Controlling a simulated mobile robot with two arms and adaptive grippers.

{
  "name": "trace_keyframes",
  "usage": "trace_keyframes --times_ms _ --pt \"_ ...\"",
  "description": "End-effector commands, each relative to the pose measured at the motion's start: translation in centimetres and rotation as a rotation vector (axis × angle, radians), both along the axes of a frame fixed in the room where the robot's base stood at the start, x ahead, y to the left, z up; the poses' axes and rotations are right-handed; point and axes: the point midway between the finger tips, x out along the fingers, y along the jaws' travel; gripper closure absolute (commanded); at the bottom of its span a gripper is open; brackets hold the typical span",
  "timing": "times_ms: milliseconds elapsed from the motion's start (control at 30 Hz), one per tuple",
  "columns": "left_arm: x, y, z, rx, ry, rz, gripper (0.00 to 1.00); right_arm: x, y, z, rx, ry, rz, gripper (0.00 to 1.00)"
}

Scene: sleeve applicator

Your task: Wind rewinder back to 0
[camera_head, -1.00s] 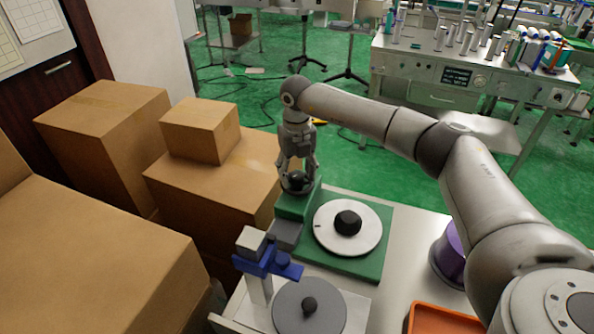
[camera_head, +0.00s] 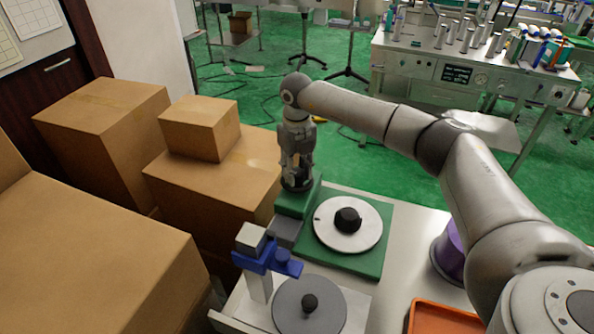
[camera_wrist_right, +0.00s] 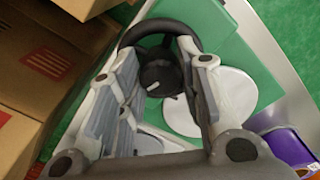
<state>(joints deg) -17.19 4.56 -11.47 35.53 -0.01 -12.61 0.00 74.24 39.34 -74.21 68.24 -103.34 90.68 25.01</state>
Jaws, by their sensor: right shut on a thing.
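The rewinder is a green base (camera_head: 371,265) with a white disc (camera_head: 330,240) and black hub (camera_head: 347,219), plus a raised green block (camera_head: 293,203) at its back left corner. A dark round knob (camera_head: 293,187) sits on that block, mostly hidden by my right gripper (camera_head: 297,181). The gripper points down and is shut on the knob. In the right wrist view, a black ring (camera_wrist_right: 133,35) and a black round part (camera_wrist_right: 160,75) show between the two fingers. The white disc (camera_wrist_right: 235,95) lies beyond them. No zero mark is readable. My left gripper is not in view.
Cardboard boxes (camera_head: 215,195) stand close to the left. In front is a grey disc (camera_head: 310,310) with a blue and white stand (camera_head: 262,262). A purple spool (camera_head: 448,255) and an orange tray (camera_head: 440,318) are on the right. The table between them is clear.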

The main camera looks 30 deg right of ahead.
Motion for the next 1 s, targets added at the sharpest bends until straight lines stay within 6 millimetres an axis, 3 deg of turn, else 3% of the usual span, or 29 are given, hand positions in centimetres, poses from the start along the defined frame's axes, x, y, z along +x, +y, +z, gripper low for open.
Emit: trace_keyframes --times_ms 300,667,700,833,1000 --pt "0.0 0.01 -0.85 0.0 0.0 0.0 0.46 0.02 -0.01 0.0 0.0 -0.001 0.241 0.91" --pt "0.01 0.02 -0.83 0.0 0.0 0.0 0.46 0.02 -0.01 0.08 -0.001 -0.001 0.259 0.91" --pt "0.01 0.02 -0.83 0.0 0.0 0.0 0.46 0.02 -0.01 0.08 0.0 -0.001 0.259 0.62" --pt "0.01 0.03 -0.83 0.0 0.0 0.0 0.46 0.02 0.0 0.07 0.0 -0.001 0.258 0.46" --pt "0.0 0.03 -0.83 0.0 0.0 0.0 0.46 0.01 0.01 0.05 0.0 -0.001 0.257 0.46"
